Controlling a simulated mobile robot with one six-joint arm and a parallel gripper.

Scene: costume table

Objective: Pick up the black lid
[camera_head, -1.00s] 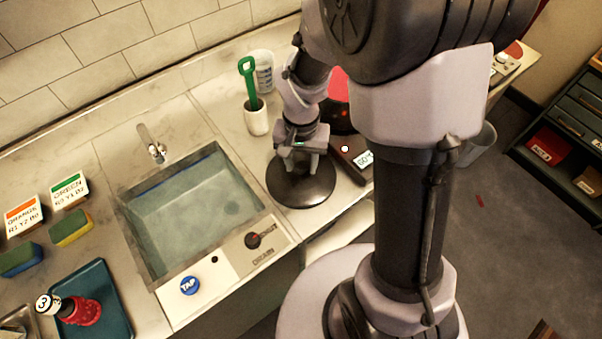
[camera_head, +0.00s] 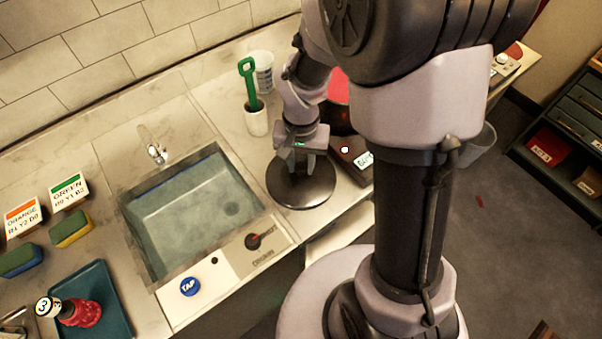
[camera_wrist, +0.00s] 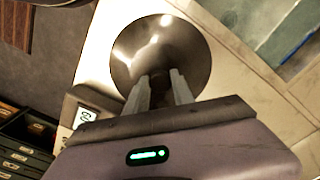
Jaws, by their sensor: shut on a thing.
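The black lid (camera_head: 312,192) is a round, shiny dark disc lying on the counter between the sink and the hot plate. My gripper (camera_head: 301,168) points down over its middle. In the wrist view the lid (camera_wrist: 190,52) fills the upper middle, and the two fingers of my gripper (camera_wrist: 163,78) meet its centre. The fingers are shut on the lid at its middle; the part they grip is mostly hidden by the fingers. The lid looks flat and level, and I cannot tell any gap beneath it.
The sink (camera_head: 157,265) is left of the lid. A blue TAP button (camera_head: 190,287) is at the front.

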